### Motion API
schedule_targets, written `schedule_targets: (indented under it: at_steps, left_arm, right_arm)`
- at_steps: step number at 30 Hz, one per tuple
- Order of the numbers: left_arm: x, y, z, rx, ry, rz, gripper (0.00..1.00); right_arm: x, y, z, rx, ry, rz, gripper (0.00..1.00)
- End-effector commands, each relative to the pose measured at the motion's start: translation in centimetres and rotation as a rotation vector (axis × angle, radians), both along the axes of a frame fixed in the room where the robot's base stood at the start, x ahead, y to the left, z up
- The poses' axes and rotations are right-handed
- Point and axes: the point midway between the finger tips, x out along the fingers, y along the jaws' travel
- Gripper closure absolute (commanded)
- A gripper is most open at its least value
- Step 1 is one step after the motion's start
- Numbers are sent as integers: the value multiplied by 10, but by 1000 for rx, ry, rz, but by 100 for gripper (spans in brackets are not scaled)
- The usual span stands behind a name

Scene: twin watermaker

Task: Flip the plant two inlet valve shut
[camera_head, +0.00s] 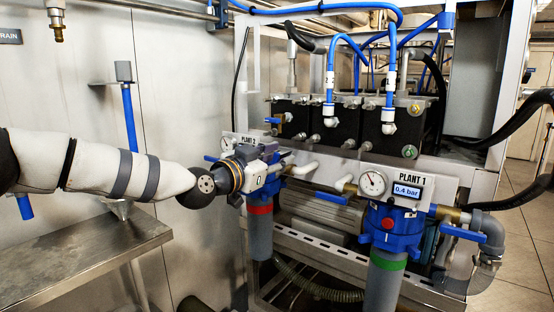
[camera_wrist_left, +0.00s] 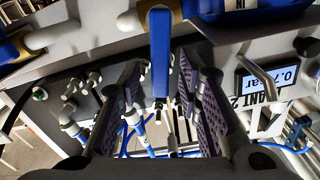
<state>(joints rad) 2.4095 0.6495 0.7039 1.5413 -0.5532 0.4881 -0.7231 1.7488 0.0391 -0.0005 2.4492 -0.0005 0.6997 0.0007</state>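The PLANT 2 unit is at the middle left of the head view, with a red-banded filter bowl (camera_head: 259,208). My left gripper (camera_head: 281,163) is in front of it and covers much of its head. In the left wrist view, which shows the panel upside down, a blue valve lever (camera_wrist_left: 160,50) reaches into the gap between my open finger pads (camera_wrist_left: 160,112). A gap shows on both sides of the lever. Its valve body and brass fitting (camera_wrist_left: 157,8) are at the top edge. This lever is hidden by my gripper in the head view. My right gripper is not seen.
PLANT 1 (camera_head: 388,225), with a gauge and a 0.4 bar display, stands to the right. A PLANT 2 display (camera_wrist_left: 281,78) is close beside my fingers in the left wrist view. A steel bench (camera_head: 85,255) is at left. Blue hoses (camera_head: 358,50) hang above.

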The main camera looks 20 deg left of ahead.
Motion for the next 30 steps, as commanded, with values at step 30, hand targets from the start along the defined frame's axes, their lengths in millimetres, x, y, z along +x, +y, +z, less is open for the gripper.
schedule_targets:
  at_steps: [30]
  left_arm:
    - [4, 13, 2, -265, 97, 0, 78]
  right_arm:
    - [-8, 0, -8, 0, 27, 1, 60]
